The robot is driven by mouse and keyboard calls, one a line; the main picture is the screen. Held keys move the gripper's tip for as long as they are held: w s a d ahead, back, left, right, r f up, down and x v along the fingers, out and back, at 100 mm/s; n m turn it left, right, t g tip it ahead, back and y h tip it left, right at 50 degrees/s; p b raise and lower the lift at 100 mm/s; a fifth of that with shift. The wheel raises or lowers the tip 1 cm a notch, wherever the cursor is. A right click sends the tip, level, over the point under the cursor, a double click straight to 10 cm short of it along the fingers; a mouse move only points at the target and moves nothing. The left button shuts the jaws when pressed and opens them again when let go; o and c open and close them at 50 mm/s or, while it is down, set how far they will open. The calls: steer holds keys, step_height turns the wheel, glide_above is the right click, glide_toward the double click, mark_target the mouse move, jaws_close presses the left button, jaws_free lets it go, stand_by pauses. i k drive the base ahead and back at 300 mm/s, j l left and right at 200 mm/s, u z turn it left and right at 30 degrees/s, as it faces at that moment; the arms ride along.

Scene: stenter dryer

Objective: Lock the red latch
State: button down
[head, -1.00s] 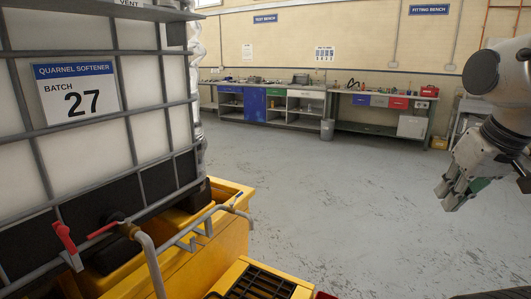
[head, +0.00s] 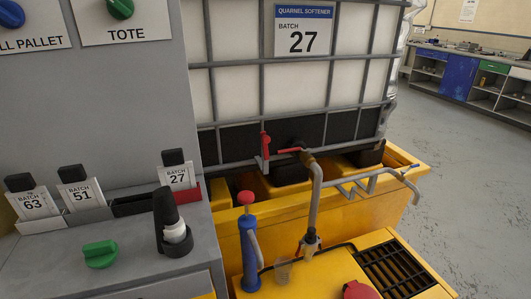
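A red latch (head: 264,146) stands upright on the grey cage bar at the front of the white tote (head: 235,92). Its lower end meets a small grey bracket. Just to its right, a red lever (head: 289,150) lies roughly level on the outlet valve (head: 307,158), its left tip close to the latch. I cannot tell whether the latch touches the lever. My gripper is out of view now.
A yellow bund (head: 405,185) surrounds the tote's base. A blue hand pump (head: 248,240) with a red knob stands in front. Open floor (head: 470,170) lies right.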

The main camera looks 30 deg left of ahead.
mark_target(266, 138)
steer(key=k+u, duration=0.15)
steer(key=u, duration=1.05)
